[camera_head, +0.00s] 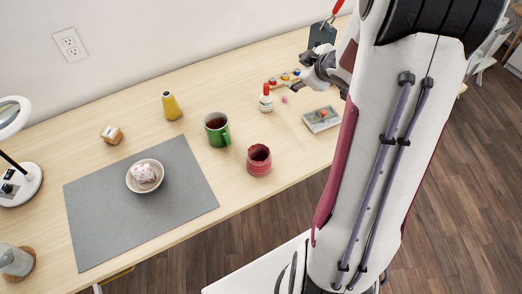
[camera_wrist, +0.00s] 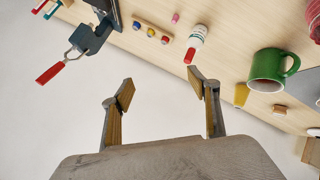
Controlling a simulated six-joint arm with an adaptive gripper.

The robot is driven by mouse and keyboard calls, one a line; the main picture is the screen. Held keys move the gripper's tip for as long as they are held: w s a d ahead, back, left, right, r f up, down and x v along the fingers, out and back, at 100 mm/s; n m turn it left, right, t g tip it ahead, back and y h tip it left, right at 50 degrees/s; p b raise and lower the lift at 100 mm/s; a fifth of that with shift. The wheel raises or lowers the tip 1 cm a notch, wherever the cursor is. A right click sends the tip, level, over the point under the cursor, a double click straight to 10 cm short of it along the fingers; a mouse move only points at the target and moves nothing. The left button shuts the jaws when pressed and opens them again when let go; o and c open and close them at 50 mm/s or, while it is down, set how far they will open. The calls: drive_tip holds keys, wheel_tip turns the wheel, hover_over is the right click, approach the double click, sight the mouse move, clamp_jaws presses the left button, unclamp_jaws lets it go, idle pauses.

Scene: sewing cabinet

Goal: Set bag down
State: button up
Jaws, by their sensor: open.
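A small white and pink patterned bundle (camera_head: 146,172), which looks like the bag, sits in a pale bowl (camera_head: 133,187) on the grey mat (camera_head: 95,225) in the head view. My gripper (camera_wrist: 160,88) is open and empty in the wrist view, its two fingers spread apart with nothing between them. In the head view my gripper is above the far right part of the table, well away from the bowl. The bundle does not show clearly in the wrist view.
A red-handled clamp (camera_wrist: 80,48) is at the table edge. A yellow bottle (camera_head: 171,106) stands behind the mat. Most of the mat is bare.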

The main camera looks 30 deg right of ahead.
drive_tip(key=s+a+r+m+g+h, duration=0.1)
drive_tip(key=s+a+r+m, duration=0.1)
drive_tip(key=s+a+r, duration=0.3)
drive_tip(key=s+a+r+m+h, duration=0.2)
drive_tip(key=a+r, duration=0.2)
drive_tip(key=r, duration=0.3)
drive_tip(key=s+a+m+g+y, duration=0.2)
drive_tip(key=s+a+y, duration=0.3)
drive_tip(key=s+a, duration=1.3)
drive_tip(key=shift+s+a+f+m+g, duration=0.15)
drive_tip(key=shift+s+a+m+g, duration=0.15)
drive_tip(key=shift+s+g, duration=0.25)
